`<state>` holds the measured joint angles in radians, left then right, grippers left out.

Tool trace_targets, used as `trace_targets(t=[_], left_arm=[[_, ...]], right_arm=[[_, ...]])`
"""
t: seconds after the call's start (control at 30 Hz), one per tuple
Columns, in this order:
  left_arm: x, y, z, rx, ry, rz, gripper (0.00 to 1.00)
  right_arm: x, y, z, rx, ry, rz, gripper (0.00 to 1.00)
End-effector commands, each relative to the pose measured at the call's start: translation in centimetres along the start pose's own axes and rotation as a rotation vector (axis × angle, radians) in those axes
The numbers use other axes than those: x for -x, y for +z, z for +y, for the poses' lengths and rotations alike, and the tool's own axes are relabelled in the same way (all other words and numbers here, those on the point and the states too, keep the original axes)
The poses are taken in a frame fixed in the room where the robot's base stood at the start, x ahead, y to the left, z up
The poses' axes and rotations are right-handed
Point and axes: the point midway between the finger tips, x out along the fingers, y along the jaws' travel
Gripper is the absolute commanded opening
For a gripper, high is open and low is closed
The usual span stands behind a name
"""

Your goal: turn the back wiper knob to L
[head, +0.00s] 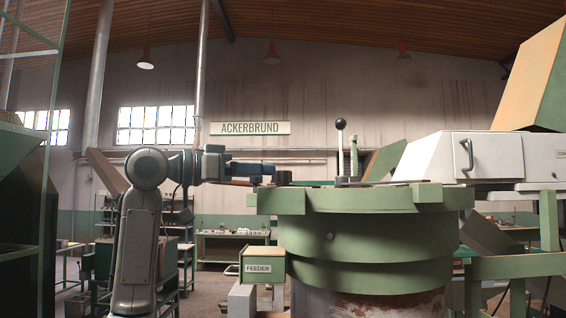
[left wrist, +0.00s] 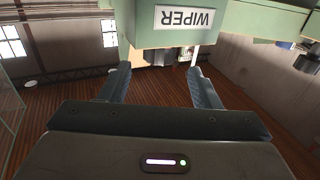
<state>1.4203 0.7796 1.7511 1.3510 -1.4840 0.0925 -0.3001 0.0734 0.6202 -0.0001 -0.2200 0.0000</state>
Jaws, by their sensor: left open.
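My left gripper (head: 272,173) reaches in from the left, level with the top rim of the green bowl (head: 370,235). In the left wrist view its two fingers (left wrist: 158,70) are spread wide apart, with nothing seen held between them. A green box with a white WIPER label (left wrist: 184,18), upside down in that view, lies just beyond the fingertips. I cannot make out the wiper knob or its setting in either view. My right gripper is not in view.
A green box labelled FEEDER (head: 262,264) hangs below the left side of the bowl. A black-balled lever (head: 341,125) rises behind the rim. A white cabinet with a handle (head: 462,156) stands to the right. A workbench (head: 233,236) is farther back.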

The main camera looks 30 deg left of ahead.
Motion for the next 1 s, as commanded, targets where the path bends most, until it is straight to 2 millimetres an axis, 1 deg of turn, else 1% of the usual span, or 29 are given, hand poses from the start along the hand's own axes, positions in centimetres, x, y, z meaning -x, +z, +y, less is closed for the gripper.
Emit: trace_targets(t=[0.03, 0.2, 0.3, 0.43, 0.67, 0.7, 0.87, 0.9, 0.97, 1.0], left_arm=[[-1.2, -0.5, 0.1, 0.002, 0.005, -0.003, 0.57], [-3.8, -0.4, 0.0, 0.003, 0.003, -0.001, 0.57], [-4.8, -0.2, 0.0, 0.002, 0.001, -0.001, 0.57], [-5.4, -0.1, 0.0, 0.001, 0.001, 0.0, 0.57], [-5.5, 0.0, 0.0, 0.001, 0.0, 0.0, 0.57], [-5.5, 0.0, 0.0, 0.001, 0.0, 0.0, 0.55], [-5.4, 0.0, 0.0, 0.001, 0.0, 0.0, 0.24], [-5.4, 0.0, 0.0, 0.001, 0.0, 0.0, 0.16], [-5.4, 0.0, 0.0, 0.001, 0.0, 0.0, 0.04], [-5.4, 0.0, 0.0, 0.001, 0.0, 0.001, 0.0]], right_arm=[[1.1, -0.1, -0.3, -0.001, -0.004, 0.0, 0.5], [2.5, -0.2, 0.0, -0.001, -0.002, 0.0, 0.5], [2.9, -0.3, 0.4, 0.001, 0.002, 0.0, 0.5], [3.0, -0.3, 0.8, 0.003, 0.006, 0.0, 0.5], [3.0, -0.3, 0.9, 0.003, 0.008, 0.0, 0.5], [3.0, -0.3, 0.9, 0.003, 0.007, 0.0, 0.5], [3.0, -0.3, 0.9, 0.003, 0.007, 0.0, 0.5], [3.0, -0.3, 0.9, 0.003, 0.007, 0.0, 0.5], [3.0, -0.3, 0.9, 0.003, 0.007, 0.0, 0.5], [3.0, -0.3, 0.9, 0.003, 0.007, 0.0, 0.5]])
